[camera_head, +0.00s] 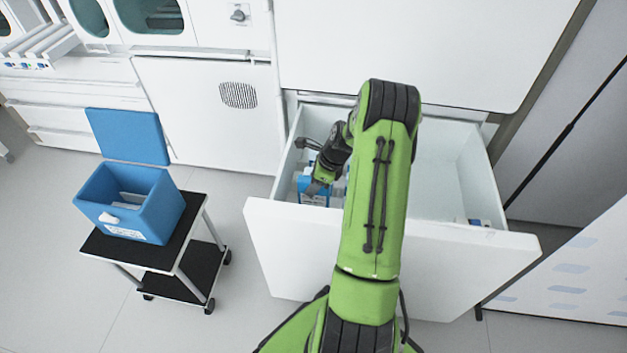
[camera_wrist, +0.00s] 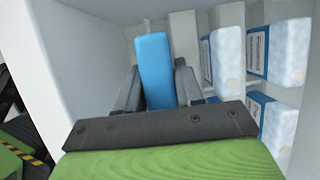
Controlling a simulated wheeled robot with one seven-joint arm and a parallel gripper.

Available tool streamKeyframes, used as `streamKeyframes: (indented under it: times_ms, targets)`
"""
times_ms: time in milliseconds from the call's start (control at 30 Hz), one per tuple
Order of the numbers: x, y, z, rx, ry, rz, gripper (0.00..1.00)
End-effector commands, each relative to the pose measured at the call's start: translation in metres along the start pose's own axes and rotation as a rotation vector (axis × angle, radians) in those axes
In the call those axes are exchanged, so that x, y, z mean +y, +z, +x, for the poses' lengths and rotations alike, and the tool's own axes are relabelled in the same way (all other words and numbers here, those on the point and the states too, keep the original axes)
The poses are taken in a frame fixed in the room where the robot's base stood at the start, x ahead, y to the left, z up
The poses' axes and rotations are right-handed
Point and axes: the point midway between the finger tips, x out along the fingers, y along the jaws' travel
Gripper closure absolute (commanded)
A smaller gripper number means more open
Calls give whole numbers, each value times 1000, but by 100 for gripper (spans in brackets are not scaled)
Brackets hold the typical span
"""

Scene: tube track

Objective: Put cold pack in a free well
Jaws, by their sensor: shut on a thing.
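My gripper (camera_head: 322,178) reaches down into the left part of an open white drawer (camera_head: 390,235). In the wrist view my gripper (camera_wrist: 158,85) is shut on a plain blue cold pack (camera_wrist: 153,58), which stands upright between the two dark fingers. Blue also shows just below the gripper in the head view, partly hidden by the arm. Right of the held pack, several frosted white packs with blue labelled sides (camera_wrist: 285,50) stand in wells parted by white dividers (camera_wrist: 184,40). The foot of the held pack is hidden, so I cannot tell whether it touches the drawer floor.
A blue cooler box (camera_head: 150,215) with its lid (camera_head: 128,137) open stands on a black-topped trolley (camera_head: 185,240) to the left. A small item (camera_head: 475,222) lies at the drawer's right front. My arm hides the drawer's middle. Floor is clear between trolley and drawer.

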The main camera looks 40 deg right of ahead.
Motion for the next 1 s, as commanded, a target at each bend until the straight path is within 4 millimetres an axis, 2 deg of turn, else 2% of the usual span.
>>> streamKeyframes:
  times_ms: [133,467,1000]
  targets:
    - [0,-3,7,0,0,0,100]
    - [0,-3,8,0,0,0,100]
    - [-1,-12,30,0,-2,-1,100]
